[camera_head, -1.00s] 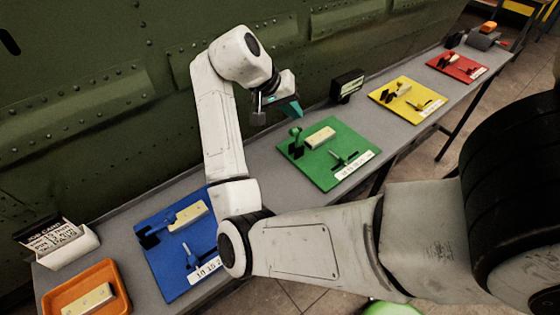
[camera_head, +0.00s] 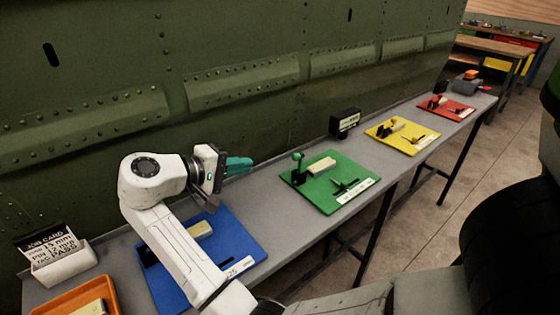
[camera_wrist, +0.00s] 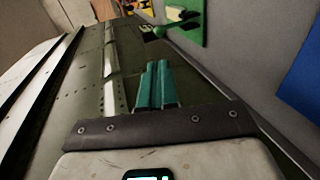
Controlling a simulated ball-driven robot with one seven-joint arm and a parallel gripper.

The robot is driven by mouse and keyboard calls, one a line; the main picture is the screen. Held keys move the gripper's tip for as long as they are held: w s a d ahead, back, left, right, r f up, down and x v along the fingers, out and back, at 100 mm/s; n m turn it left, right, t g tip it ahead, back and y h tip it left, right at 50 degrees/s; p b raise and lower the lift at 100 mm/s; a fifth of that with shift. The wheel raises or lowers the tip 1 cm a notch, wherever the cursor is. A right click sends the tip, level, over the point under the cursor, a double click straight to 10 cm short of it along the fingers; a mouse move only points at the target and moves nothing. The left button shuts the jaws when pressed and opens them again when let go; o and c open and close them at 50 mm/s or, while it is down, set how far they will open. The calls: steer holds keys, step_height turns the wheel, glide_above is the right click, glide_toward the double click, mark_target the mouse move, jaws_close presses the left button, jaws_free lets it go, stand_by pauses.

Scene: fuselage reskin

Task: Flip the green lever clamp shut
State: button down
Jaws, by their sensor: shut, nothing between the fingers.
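The green board (camera_head: 327,197) lies on the bench in the head view. The green lever clamp (camera_head: 297,167) stands at its left corner, with its round-ended lever raised. A pale block (camera_head: 321,164) lies beside the clamp. My gripper (camera_head: 248,164), with teal fingers, is shut and empty. It is left of the green board, above the bench, pointing right toward the clamp with a gap between.
A blue board (camera_head: 238,240) lies below my arm. Yellow (camera_head: 402,148) and red (camera_head: 458,113) boards lie farther right. A black box (camera_head: 345,122) stands behind the green board. The riveted green fuselage wall (camera_head: 250,60) runs close behind the bench (camera_head: 290,225).

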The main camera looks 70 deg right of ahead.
mark_target(293, 157)
steer(key=p+x, duration=0.1)
steer(key=x, duration=1.3)
steer(key=shift+d+r+p, duration=0.1)
steer(key=shift+p, duration=0.2)
